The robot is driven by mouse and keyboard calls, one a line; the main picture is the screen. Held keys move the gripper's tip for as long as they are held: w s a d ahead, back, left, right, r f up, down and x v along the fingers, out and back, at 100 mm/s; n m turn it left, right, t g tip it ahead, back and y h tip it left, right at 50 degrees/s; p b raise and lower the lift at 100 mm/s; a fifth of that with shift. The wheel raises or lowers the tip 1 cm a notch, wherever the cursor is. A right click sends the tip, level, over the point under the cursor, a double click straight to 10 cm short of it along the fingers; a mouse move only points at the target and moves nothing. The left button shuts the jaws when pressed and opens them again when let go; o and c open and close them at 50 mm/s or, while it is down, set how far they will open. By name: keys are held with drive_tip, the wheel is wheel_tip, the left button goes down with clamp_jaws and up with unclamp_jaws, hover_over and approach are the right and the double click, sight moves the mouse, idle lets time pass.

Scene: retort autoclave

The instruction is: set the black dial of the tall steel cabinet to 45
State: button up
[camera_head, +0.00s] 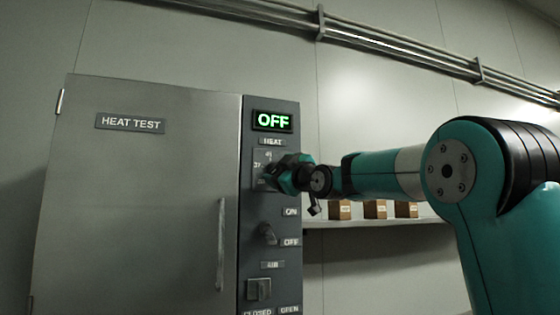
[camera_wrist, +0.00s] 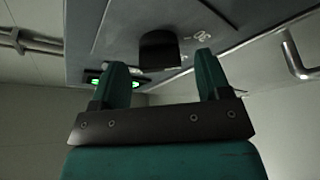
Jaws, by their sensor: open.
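The tall steel cabinet (camera_head: 140,200) stands at the left, with a "HEAT TEST" plate on its door and a dark control panel on its right side. My gripper (camera_head: 272,178) is at the HEAT dial plate (camera_head: 260,158) and covers the dial in the head view. In the wrist view the black dial (camera_wrist: 159,50) shows between the two teal fingers of my gripper (camera_wrist: 161,60). The fingers are open, with a gap on each side of the dial. Whether they reach around it or stop short is unclear. The dial's setting cannot be read.
A lit green display (camera_head: 272,121) above reads OFF. Below the dial are an ON/OFF lever switch (camera_head: 267,235) and a square knob (camera_head: 258,289). A long door handle (camera_head: 221,245) is left of the panel. Small brown boxes (camera_head: 375,209) stand on a wall shelf behind my arm.

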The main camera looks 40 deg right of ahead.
drive_tip(key=shift+w, duration=0.35)
drive_tip(key=c, duration=0.9)
